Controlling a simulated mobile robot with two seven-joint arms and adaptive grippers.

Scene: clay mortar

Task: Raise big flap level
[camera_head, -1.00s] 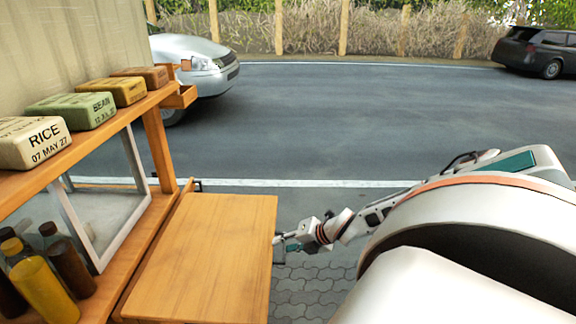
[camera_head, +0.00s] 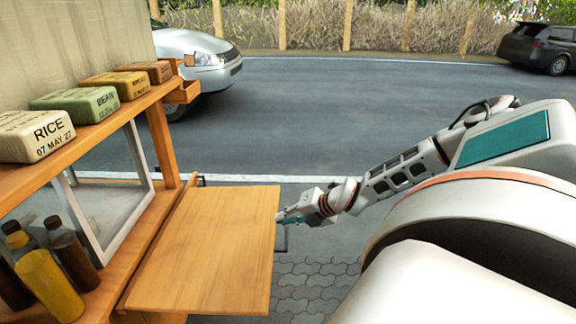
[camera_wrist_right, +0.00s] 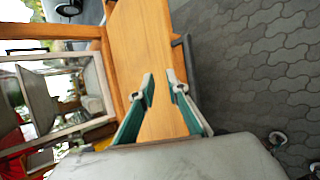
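The big flap (camera_head: 205,245) is a flat wooden panel joined along its left side to the wooden stall and looks close to level in the head view. My right gripper (camera_head: 285,218) is at the flap's right edge, partly hidden by it. In the right wrist view, the fingers of my right gripper (camera_wrist_right: 162,84) are apart with nothing clasped between them, and the flap (camera_wrist_right: 145,45) shows behind and between them. A dark grey bar (camera_wrist_right: 187,60) runs along the flap's outer edge beside the right finger. Contact with the flap cannot be told. My left gripper is not in view.
The stall shelf (camera_head: 95,140) carries labelled blocks, including a rice one (camera_head: 35,137). Bottles (camera_head: 48,285) stand on the lower counter beside a glass-fronted case (camera_head: 115,200). Grey paving (camera_head: 310,285) right of the flap is clear. Cars are parked on the road behind.

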